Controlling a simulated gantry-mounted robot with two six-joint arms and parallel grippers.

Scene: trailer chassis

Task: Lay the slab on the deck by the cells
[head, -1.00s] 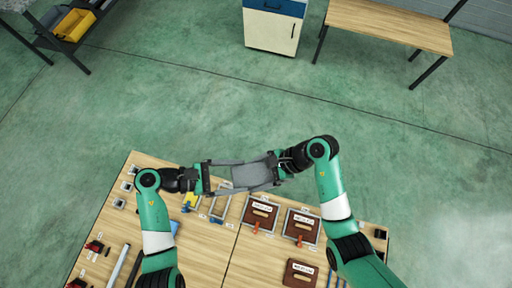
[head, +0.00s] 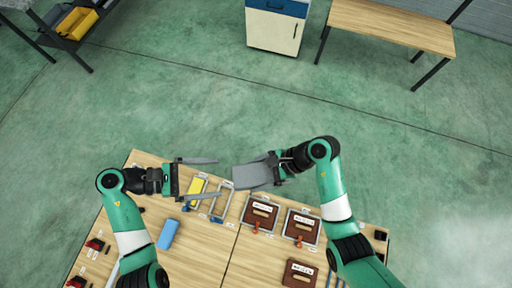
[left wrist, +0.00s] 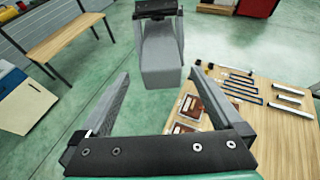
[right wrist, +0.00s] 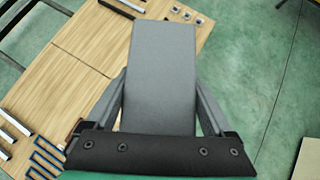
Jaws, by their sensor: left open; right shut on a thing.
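The slab (head: 252,175) is a flat grey block, held in the air above the far edge of the wooden table. My right gripper (head: 277,169) is shut on one end of it. In the right wrist view the slab (right wrist: 160,75) lies between the fingers and stretches away from them. My left gripper (head: 216,178) is open and empty, to the left of the slab and apart from it. In the left wrist view the slab (left wrist: 162,60) stands ahead of the spread fingers. Brown labelled boxes, perhaps the cells (head: 260,214), sit in metal frames on the table. I cannot tell which surface is the deck.
Open green floor lies beyond the table.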

